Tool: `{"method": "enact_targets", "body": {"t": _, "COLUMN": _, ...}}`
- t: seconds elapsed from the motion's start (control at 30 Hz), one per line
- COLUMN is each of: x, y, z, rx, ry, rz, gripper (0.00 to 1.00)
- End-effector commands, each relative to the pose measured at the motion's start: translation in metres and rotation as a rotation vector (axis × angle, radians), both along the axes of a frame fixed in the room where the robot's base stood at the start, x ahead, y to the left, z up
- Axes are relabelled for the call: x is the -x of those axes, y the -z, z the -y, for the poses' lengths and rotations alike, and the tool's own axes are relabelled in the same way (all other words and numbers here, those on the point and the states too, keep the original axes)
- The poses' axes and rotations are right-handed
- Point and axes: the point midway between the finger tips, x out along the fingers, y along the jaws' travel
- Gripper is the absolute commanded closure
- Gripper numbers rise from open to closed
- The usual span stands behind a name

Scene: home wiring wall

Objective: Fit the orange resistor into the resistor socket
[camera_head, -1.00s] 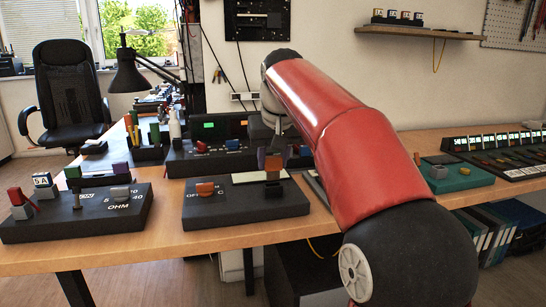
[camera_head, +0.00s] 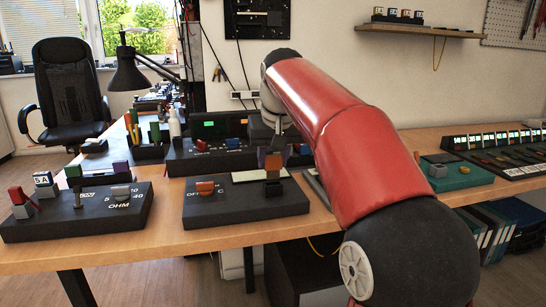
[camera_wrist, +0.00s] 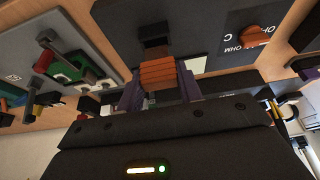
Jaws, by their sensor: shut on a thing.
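The orange resistor (camera_wrist: 158,74) is a ribbed orange block between the purple fingers of my gripper (camera_wrist: 160,92) in the wrist view. In the head view the resistor (camera_head: 273,162) shows beside a purple finger, upright over a small grey block that looks like the resistor socket (camera_head: 272,188). The socket stands on the right part of a black box (camera_head: 232,213). My gripper is shut on the resistor. A dark part lies between resistor and socket; I cannot tell whether the resistor is seated or just above.
The black box also carries an orange knob (camera_head: 205,188). Another black box marked OHM (camera_head: 100,222) stands to the left with several small blocks. A black panel box (camera_head: 190,160) is behind. A teal box (camera_head: 462,177) stands to the right.

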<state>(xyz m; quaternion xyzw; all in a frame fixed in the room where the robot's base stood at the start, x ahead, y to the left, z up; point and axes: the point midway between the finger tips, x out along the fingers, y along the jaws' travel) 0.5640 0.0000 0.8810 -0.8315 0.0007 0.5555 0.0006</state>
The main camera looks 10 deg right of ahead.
Motion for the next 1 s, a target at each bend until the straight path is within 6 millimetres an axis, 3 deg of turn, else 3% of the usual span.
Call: {"method": "enact_targets", "body": {"t": 1.0, "x": 0.000, "y": 0.024, "z": 0.000, "rx": 0.000, "ry": 0.000, "rz": 0.001, "gripper": 0.86}}
